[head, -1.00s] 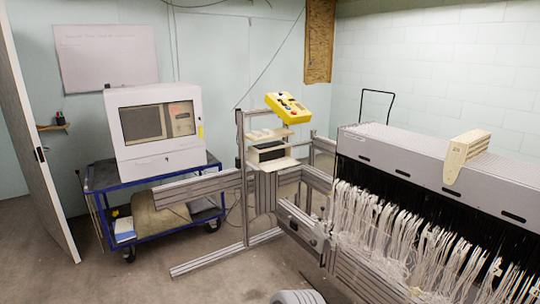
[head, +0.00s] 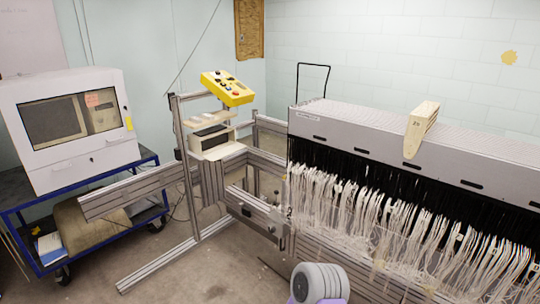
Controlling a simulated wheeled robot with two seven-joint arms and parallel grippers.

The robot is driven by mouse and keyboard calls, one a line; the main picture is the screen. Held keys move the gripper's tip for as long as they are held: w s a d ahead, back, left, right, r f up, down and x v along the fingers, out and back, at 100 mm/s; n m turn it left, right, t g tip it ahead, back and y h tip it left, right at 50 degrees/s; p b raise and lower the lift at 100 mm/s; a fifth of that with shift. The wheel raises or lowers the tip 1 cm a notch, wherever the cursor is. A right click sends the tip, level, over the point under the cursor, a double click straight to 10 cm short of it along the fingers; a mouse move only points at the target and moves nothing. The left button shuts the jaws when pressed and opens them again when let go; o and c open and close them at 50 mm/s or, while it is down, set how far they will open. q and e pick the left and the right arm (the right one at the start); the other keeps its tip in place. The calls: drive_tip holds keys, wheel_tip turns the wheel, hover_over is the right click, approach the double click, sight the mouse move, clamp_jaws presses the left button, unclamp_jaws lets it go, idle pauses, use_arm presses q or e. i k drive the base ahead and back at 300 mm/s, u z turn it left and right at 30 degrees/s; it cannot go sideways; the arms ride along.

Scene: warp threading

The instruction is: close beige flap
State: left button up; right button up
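A beige flap-like piece (head: 421,128) sits on the top front edge of the long grey warp machine (head: 360,128). It is a narrow block that slopes down over the machine's front face. I cannot tell from here how it is hinged. Neither of my grippers shows in the head view. Only a rounded grey-white part of one of my arms shows at the bottom edge, well below and left of the beige piece.
White threads (head: 400,220) hang along the machine's front. A metal frame (head: 190,170) with a yellow control box (head: 228,88) stands left of it. A blue cart (head: 100,190) carries a white cabinet (head: 70,120) at far left. Bare floor (head: 215,275) lies in front.

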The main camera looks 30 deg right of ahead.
sight(216, 155)
drive_tip(key=z, duration=0.75)
drive_tip(key=i, duration=2.4)
drive_tip(key=u, duration=0.8)
drive_tip(key=i, duration=1)
drive_tip(key=u, duration=0.5)
